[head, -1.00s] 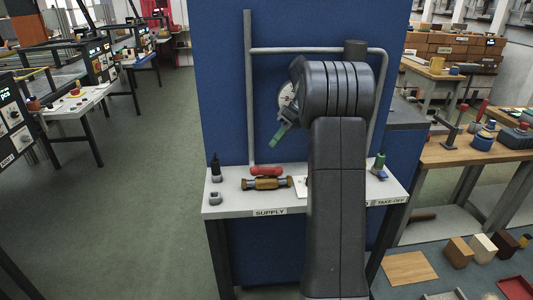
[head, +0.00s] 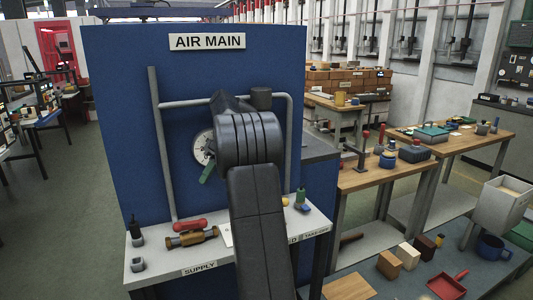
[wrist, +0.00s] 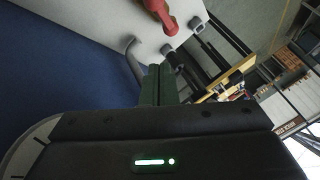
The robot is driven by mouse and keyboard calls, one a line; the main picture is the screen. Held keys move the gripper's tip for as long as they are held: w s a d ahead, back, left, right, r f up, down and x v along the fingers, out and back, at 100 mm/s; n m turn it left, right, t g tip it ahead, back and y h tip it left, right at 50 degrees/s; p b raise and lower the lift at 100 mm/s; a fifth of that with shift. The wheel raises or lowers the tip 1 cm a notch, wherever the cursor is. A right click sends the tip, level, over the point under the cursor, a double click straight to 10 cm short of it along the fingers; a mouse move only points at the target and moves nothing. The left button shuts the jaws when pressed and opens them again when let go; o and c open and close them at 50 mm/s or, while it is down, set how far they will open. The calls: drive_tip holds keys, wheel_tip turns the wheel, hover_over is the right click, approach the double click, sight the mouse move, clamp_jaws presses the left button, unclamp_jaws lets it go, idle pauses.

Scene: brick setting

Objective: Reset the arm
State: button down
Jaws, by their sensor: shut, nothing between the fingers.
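My arm rises in front of the blue panel (head: 110,120) in the head view and bends over at the top. My gripper (head: 207,174) shows there as a green tip beside the arm, in front of the panel and just below the round gauge (head: 203,147). In the wrist view my gripper's green fingers (wrist: 159,74) are together with nothing between them. Past them are the white shelf (wrist: 115,30) and a red piece (wrist: 160,14), apart from the fingers. Part of the shelf is hidden behind my arm in the head view.
The SUPPLY shelf (head: 160,267) holds a red piece (head: 190,225), a brass fitting (head: 192,238) and small dark fittings. A grey pipe (head: 160,145) runs up the panel. Wooden benches (head: 385,178) stand right, with blocks and a red dustpan (head: 448,285) in front.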

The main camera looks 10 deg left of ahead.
drive_tip(key=x, duration=0.9)
drive_tip(key=d+m+t+b, duration=0.1)
drive_tip(key=m+t, duration=0.1)
drive_tip(key=m, duration=0.1)
drive_tip(key=d+f+m+t+b, duration=0.1)
drive_tip(key=d+m+t, duration=0.1)
drive_tip(key=m, duration=0.2)
drive_tip(key=d+f+m+t+y+b, duration=0.1)
drive_tip(key=d+m+t, duration=0.1)
drive_tip(key=m, duration=0.2)
drive_tip(key=shift+s+d+t+b, duration=0.1)
drive_tip(key=shift+s+t+b, duration=0.2)
drive_tip(key=shift+s+b, duration=0.1)
drive_tip(key=s+d+r+m+t, duration=0.2)
drive_tip(key=d+r+m, duration=0.1)
drive_tip(key=d+r, duration=0.1)
drive_tip(key=shift+s+d+r, duration=0.2)
drive_tip(key=shift+d+r, duration=0.2)
drive_tip(key=shift+d, duration=0.3)
drive_tip(key=shift+f, duration=0.1)
